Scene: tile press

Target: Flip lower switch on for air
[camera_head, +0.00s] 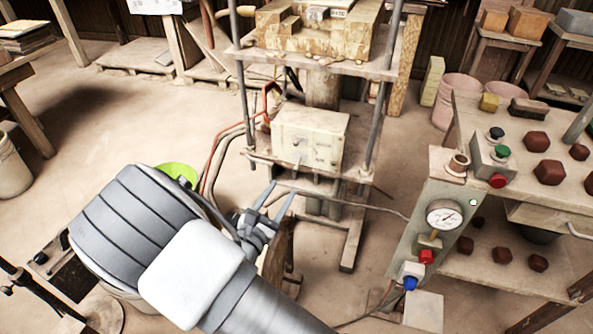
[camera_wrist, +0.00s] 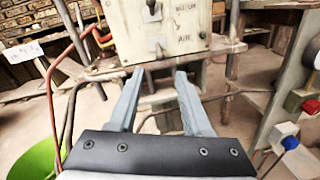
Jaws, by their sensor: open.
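A cream control box (camera_head: 318,138) is mounted on the press frame, and its lower part shows at the top of the wrist view (camera_wrist: 200,18). Its face carries an upper toggle switch (camera_wrist: 152,8) and a lower toggle switch (camera_wrist: 157,45), with the label "AIR" to the right of the lower one. Whether the lower switch is on or off I cannot tell. My gripper (camera_head: 280,197) is open and empty, just below and in front of the box. In the wrist view its fingertips (camera_wrist: 158,74) are spread apart below the lower switch and appear not to touch it.
Red and dark hoses (camera_wrist: 52,95) run down left of the box. A green bucket (camera_head: 176,172) stands at the left. At the right, a panel with a pressure gauge (camera_head: 444,215) and a red button (camera_head: 427,257) adjoins a table of reddish tiles.

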